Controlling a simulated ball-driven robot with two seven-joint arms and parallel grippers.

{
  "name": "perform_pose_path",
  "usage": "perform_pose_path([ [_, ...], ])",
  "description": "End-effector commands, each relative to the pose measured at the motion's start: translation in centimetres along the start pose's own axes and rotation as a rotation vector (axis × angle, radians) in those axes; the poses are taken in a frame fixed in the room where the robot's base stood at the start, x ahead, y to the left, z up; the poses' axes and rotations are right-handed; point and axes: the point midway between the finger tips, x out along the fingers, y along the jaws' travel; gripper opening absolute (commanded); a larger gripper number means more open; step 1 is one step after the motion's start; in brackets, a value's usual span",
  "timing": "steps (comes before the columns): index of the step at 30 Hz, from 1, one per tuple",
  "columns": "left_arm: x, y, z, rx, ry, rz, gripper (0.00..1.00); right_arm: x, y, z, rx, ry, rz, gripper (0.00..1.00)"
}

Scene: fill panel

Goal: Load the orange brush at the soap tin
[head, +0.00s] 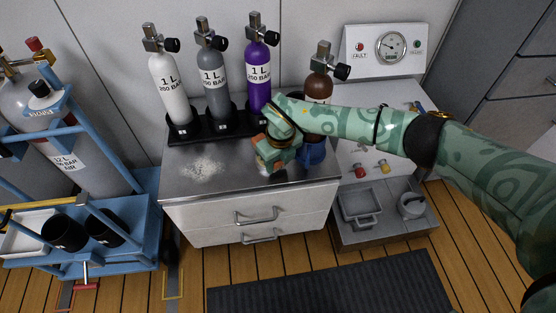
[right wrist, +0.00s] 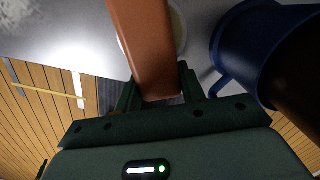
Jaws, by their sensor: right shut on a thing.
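My right gripper (head: 272,158) is shut on the orange brush, low over the metal worktop (head: 225,182). In the right wrist view the brush's orange handle (right wrist: 146,45) rises from between the fingers (right wrist: 160,90). In the head view the gripper hides most of the brush, and its bristles do not show. A pale round rim, likely the soap tin (right wrist: 178,28), shows partly behind the handle in the right wrist view. I cannot tell whether the brush touches it. My left gripper is not in view.
White (head: 166,80), grey (head: 213,75) and purple (head: 259,75) cylinders stand behind in a black rack. White powder (head: 202,169) lies on the worktop's left. A gauge panel (head: 385,50) is at back right.

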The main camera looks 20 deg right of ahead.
Motion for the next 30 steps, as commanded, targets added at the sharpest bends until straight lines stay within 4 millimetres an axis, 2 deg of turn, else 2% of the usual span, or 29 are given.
perform_pose_path([
  [5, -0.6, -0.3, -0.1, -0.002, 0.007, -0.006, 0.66, -0.9, 0.0, 0.0, 0.0, 0.0, -0.001, 0.03],
  [22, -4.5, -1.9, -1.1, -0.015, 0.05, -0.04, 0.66, -6.6, 0.0, 0.6, 0.0, -0.004, -0.001, 0.03],
  [25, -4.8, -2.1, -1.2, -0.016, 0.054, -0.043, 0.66, -7.1, -0.1, 0.7, 0.0, -0.003, -0.001, 0.03],
  [30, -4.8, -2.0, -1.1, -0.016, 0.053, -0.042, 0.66, -6.9, 0.0, 0.6, 0.0, 0.001, 0.0, 0.03],
])
